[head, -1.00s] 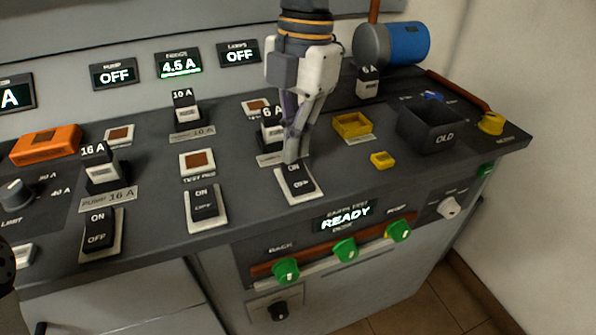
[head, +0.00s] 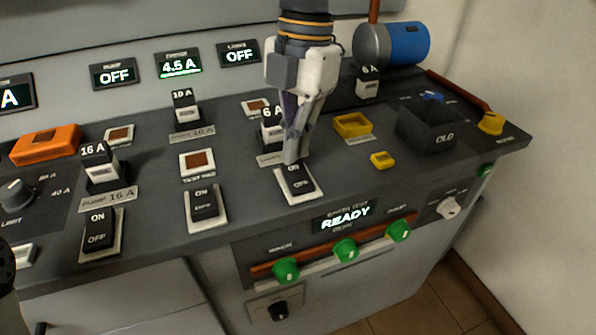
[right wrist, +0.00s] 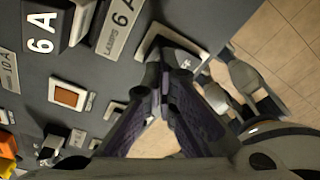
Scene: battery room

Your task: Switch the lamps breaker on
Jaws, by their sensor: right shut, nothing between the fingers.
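The lamps breaker (head: 299,184) is a black rocker marked ON and OFF in a white frame, near the console's front edge. It shows partly in the right wrist view (right wrist: 184,57), behind my fingers. My right gripper (head: 291,161) is shut and empty, pointing down with its tips at the ON end of the rocker. I cannot tell whether they touch it. In the right wrist view the fingertips (right wrist: 158,82) are together beside the white frame. The lamps display (head: 239,54) reads OFF. My left gripper is not in view.
Other rocker breakers, in the middle (head: 204,204) and marked 16 A at left (head: 98,233), stand along the front. A black OLD bin (head: 428,130) and yellow tray (head: 352,125) lie to the right. Green knobs (head: 345,250) stick out of the front panel below.

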